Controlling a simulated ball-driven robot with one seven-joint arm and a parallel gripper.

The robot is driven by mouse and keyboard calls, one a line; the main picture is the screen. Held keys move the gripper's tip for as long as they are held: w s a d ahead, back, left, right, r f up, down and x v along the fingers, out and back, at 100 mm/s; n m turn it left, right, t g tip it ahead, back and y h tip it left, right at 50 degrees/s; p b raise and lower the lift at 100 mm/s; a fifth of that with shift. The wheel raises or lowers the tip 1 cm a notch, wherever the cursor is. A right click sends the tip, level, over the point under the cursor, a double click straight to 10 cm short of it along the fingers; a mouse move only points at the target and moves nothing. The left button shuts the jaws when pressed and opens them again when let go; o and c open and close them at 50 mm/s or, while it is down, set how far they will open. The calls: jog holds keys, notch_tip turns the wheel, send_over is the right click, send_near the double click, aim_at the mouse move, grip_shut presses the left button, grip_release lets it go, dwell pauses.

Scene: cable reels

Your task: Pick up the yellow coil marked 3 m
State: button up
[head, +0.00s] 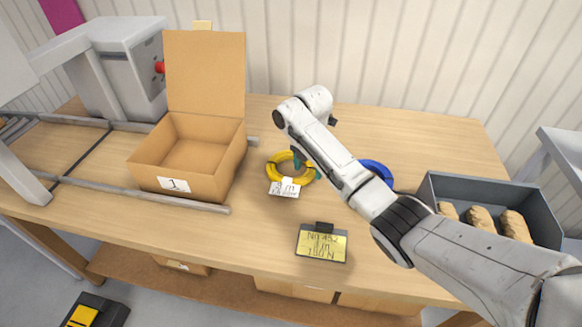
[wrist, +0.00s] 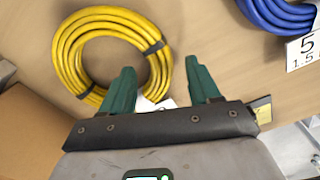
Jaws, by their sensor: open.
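The yellow coil (head: 283,166) lies flat on the table with a white tag (head: 284,189) at its near edge. The arm covers part of its right side in the head view. The left finger overlaps the lower right part of the coil in the picture; the right finger is beyond the coil's right side. I cannot tell whether either touches it.
A blue coil (head: 376,172) with a tag reading 5 (wrist: 306,48) lies to the right. An open cardboard box (head: 150,178) marked 1 stands left. A grey bin (head: 490,190) with brown items is at right. A yellow-faced sign (head: 321,246) stands near the front edge.

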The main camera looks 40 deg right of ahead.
jog(key=shift+f, duration=1.05)
grip_shut()
jog(key=shift+r, duration=0.1)
